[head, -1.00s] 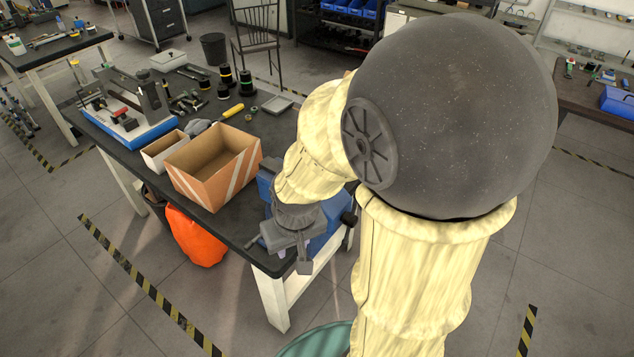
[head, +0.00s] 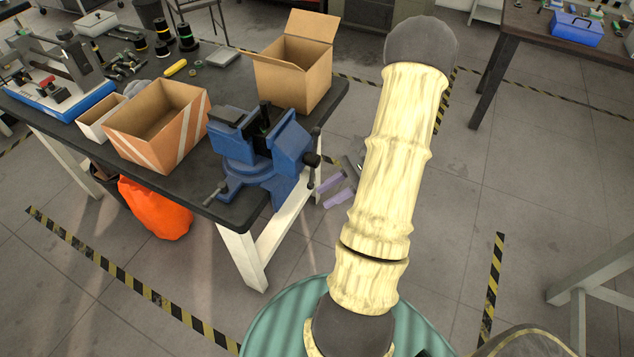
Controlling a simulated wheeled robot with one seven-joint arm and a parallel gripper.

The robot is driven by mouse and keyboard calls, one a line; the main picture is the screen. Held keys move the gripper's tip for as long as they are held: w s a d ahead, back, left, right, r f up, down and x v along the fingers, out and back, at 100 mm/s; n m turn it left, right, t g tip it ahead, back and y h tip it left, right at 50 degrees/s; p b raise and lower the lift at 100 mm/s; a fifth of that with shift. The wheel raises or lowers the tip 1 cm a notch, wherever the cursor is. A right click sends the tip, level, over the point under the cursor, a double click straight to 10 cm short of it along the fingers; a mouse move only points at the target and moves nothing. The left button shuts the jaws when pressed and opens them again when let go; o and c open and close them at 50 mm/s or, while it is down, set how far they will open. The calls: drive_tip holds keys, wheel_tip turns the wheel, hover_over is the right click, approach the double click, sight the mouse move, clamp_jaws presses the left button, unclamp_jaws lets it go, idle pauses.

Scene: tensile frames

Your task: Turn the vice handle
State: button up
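A blue bench vice (head: 270,178) is fixed at the near right corner of the dark workbench. Its dark handle (head: 312,160) is at the vice's right end, over the bench's edge, with a bar that hangs down. A thinner grey lever sticks out low at the vice's left. The vice jaws face up and a dark gap shows between them. My gripper (head: 335,191) is to the right of the handle, apart from it, partly hidden behind my arm. Its two pale purple fingers show with a gap between them, and nothing is seen in them.
An open cardboard box (head: 293,75) stands behind the vice. A striped box (head: 155,125) and a smaller white box stand to its left. An orange bag (head: 155,208) is below the bench.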

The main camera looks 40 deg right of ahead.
sight(312, 160)
drive_tip(key=s+d+f+m+t+b, duration=0.1)
drive_tip(key=s+d+f+m+t, duration=0.1)
drive_tip(key=d+m+t, duration=0.2)
drive_tip(key=s+d+f+m+t+h+b, duration=0.1)
drive_tip(key=s+d+f+m+t, duration=0.1)
drive_tip(key=d+m+t, duration=0.3)
drive_tip(key=d+f+t, duration=0.1)
drive_tip(key=d, duration=0.3)
drive_tip(key=shift+s+d+f+t, duration=0.2)
drive_tip(key=shift+s+d+t, duration=0.1)
drive_tip(key=shift+t, duration=0.1)
drive_tip(key=shift+w+a, duration=0.1)
drive_tip(key=p+x, duration=0.2)
drive_tip(key=x, duration=1.5)
drive_tip(key=shift+w+a, duration=0.1)
drive_tip(key=shift+a, duration=0.05)
drive_tip(key=shift+c, duration=0.4)
clamp_jaws()
